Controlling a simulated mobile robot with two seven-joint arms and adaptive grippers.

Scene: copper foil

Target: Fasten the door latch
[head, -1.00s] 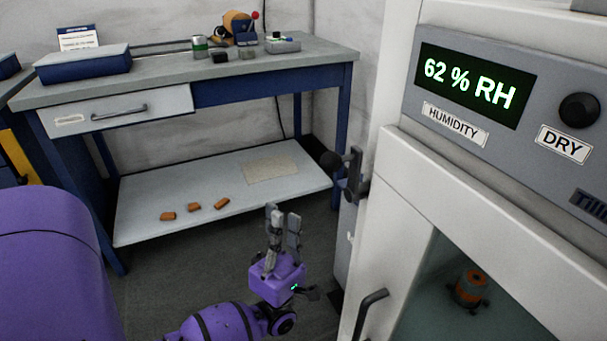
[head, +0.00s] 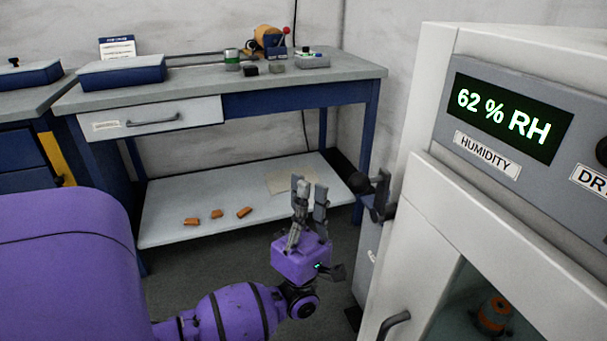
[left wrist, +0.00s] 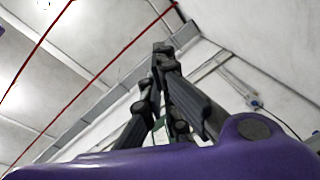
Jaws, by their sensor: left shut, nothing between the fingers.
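The door latch (head: 376,192) is a dark lever with a round black knob, mounted on the left side of the white cabinet. The cabinet door (head: 425,230) has a dark pull handle (head: 393,324) and a window; it looks closed or nearly so, though its far edge is hidden. My left gripper (head: 309,187) is left of the latch, apart from it in the picture, with its fingers pointing up at about the knob's height. It is shut and empty. Its fingers also show in the left wrist view (left wrist: 163,52), pointing at the ceiling. My right gripper is not in view.
A blue workbench (head: 250,88) with a lower shelf (head: 190,230) stands behind my left arm. Several copper-coloured pieces lie on the shelf. An orange-and-grey object (head: 493,313) is inside the cabinet. Open floor lies between shelf and cabinet.

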